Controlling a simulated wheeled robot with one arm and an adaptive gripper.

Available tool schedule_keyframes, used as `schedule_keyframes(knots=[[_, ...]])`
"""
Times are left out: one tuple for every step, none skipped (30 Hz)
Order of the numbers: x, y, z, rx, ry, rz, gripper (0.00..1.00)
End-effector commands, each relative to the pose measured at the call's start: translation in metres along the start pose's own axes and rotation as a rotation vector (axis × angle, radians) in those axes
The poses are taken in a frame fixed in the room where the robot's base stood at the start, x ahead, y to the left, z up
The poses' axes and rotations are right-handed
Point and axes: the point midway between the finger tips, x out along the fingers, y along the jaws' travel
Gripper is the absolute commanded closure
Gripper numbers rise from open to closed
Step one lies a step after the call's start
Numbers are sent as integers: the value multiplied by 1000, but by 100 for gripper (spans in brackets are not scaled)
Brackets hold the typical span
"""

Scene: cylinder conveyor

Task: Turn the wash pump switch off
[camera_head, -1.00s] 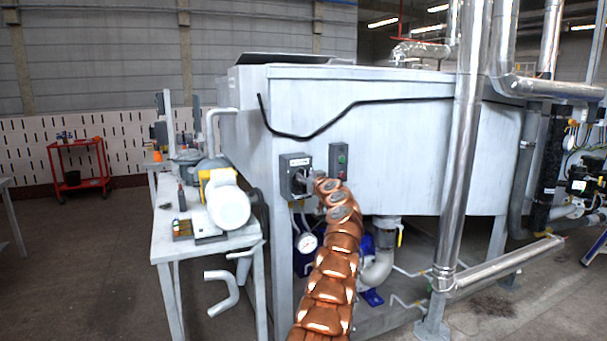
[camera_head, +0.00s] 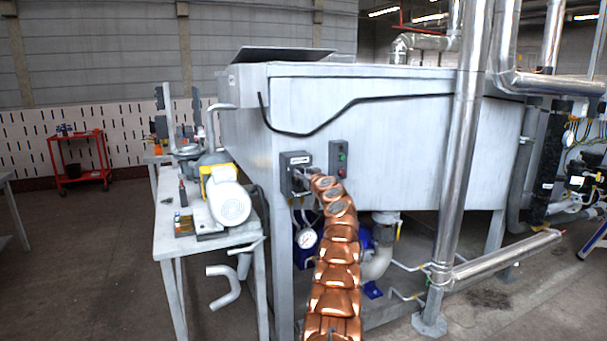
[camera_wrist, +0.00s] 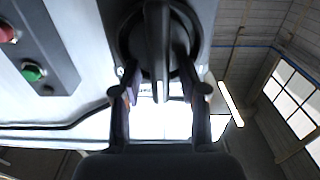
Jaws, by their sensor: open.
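The wash pump switch is a dark grey box (camera_head: 291,161) on the front left corner of the grey tank, with a pale label at its top. In the wrist view its round black dial with a raised bar handle (camera_wrist: 157,45) fills the top middle. My gripper (camera_wrist: 160,93) is open, with one finger on each side of the handle's line. Whether the fingers touch the handle cannot be told. In the head view my gripper (camera_head: 305,176) is at the switch box, and my copper-coloured arm partly hides the box's lower part.
A button box (camera_head: 338,158) with red and green buttons is just right of the switch; it also shows in the wrist view (camera_wrist: 38,50). A steel pipe (camera_head: 458,150) stands further right. A bench (camera_head: 165,245) with a motor is at the left.

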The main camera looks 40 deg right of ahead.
Motion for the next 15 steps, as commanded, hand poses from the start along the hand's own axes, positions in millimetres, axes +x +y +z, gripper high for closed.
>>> schedule_keyframes(knots=[[0, 0, 0, 0, 0, 0, 57], [0, 0, 0, 0, 0, 0, 57], [0, 0, 0, 0, 0, 0, 59], [0, 0, 0, 0, 0, 0, 62], [0, 0, 0, 0, 0, -1, 66], [0, 0, 0, 0, 0, -1, 70], [0, 0, 0, 0, 0, -1, 73], [0, 0, 0, 0, 0, -1, 76], [0, 0, 0, 0, 0, -1, 80], [0, 0, 0, 0, 0, -1, 83], [0, 0, 0, 0, 0, -1, 86], [0, -1, 0, 0, 0, -1, 91], [0, -1, 0, 0, 0, -1, 94], [0, -1, 0, 0, 0, -1, 97], [0, -1, 0, 0, 0, -1, 100]])
